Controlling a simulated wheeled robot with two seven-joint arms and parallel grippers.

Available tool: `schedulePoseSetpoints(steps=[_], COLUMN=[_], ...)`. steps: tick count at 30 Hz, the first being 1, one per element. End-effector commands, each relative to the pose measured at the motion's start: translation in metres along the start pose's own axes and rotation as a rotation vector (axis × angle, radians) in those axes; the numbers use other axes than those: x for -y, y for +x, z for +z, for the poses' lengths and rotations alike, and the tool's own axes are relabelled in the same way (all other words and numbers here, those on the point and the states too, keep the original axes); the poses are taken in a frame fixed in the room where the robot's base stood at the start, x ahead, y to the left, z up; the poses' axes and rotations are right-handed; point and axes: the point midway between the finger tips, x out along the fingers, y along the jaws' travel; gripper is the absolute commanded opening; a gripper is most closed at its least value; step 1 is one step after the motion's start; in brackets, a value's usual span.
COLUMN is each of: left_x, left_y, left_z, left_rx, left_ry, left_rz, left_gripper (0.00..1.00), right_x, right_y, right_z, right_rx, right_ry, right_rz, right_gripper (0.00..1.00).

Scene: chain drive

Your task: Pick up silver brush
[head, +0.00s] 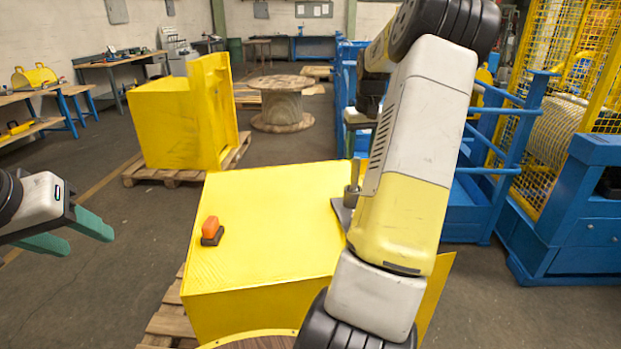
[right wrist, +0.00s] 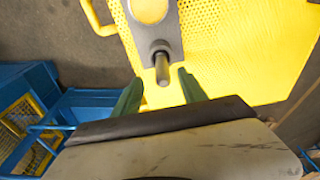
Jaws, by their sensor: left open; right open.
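A short silver metal cylinder (head: 351,197) stands on a dark grey plate (head: 342,214) on the yellow box, beside my right arm. I see no bristles on it. In the right wrist view the cylinder (right wrist: 162,68) stands out from the grey plate (right wrist: 150,35), which has a round yellow area near its upper end. My right gripper (right wrist: 160,77) is open, its green fingertips apart on either side of the cylinder's near end; I cannot tell whether they touch it. The head view mostly hides this gripper behind my arm. My left gripper (head: 87,240) is open and empty at the left, away from the box.
The yellow box (head: 270,215) rests on a wooden pallet (head: 165,318). An orange-and-black object (head: 211,230) lies on its left part; the top around it is clear. Blue railings (head: 500,145) stand at the right, and another yellow housing (head: 180,115) stands behind left.

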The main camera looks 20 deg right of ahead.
Motion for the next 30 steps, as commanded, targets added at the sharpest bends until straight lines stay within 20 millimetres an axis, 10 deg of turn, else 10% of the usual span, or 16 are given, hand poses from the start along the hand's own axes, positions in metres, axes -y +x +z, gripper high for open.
schedulePoseSetpoints(steps=[21,30], left_x=[0.0,0.0], left_y=[0.0,0.0], left_z=[0.0,0.0], left_rx=[0.0,0.0], left_ry=[0.0,0.0], left_rz=[0.0,0.0], left_gripper=[0.51,0.51], right_x=[0.0,0.0], right_y=[0.079,0.081], right_z=[-0.008,-0.008], right_rx=[0.005,0.002], right_ry=[0.004,0.005], right_rz=[-0.003,-0.002], right_gripper=[0.5,0.38])
